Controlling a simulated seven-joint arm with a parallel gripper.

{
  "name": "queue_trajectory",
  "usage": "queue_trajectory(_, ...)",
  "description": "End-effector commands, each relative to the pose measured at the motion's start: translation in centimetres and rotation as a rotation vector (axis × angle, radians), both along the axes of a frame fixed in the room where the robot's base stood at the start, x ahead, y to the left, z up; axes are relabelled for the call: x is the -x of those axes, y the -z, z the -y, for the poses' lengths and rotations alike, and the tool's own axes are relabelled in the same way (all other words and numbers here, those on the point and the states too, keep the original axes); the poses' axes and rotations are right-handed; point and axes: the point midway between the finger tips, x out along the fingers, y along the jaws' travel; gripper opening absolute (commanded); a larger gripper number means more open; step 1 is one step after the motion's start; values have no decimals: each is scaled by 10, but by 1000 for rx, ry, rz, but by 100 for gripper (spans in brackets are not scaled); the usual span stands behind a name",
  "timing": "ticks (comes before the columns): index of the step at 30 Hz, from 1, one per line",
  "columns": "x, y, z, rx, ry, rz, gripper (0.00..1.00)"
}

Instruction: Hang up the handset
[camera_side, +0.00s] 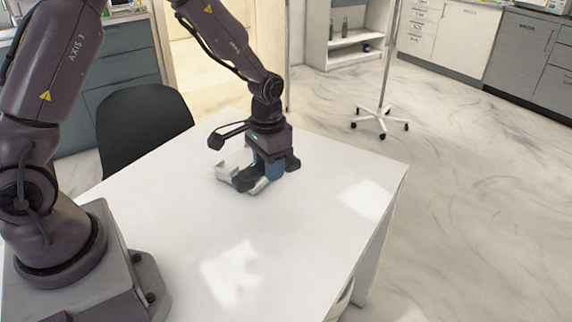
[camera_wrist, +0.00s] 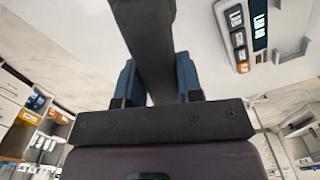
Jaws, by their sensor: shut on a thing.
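My gripper (camera_side: 268,170) is low over the white table, its blue fingers shut on a dark handset (camera_side: 293,162). In the wrist view the handset (camera_wrist: 147,30) runs between the two fingers (camera_wrist: 156,68) and past the top edge of the picture. The pale phone base (camera_side: 229,171) is on the table just left of my gripper in the side view. In the wrist view the base (camera_wrist: 283,68) is at the upper right, with a small display and orange and grey buttons. The handset is beside the base in the wrist view. Fingers hide part of the handset; I cannot tell its height above the table.
The white table (camera_side: 310,210) is otherwise bare, with free room to the right and front. A black chair (camera_side: 143,122) stands at its back left edge. A wheeled stand (camera_side: 381,117) and cabinets (camera_side: 465,40) are beyond the table.

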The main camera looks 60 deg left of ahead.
Motion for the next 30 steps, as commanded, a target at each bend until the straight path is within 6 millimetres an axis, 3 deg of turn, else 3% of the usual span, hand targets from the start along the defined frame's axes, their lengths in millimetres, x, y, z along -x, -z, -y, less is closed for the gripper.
queue_trajectory(4, 12, 0, -10, 0, -30, -10, 3)
queue_trajectory(7, 13, 11, -36, 2, -97, -27, 3)
queue_trajectory(15, -16, 37, -146, 3, -325, -23, 3)
queue_trajectory(18, -24, 41, -183, 2, -381, -16, 3)
queue_trajectory(21, -31, 41, -206, 1, -409, -7, 3)
queue_trajectory(26, -44, 31, -217, -4, -404, 10, 3)
queue_trajectory(30, -44, 33, -215, 1, -396, -1, 3)
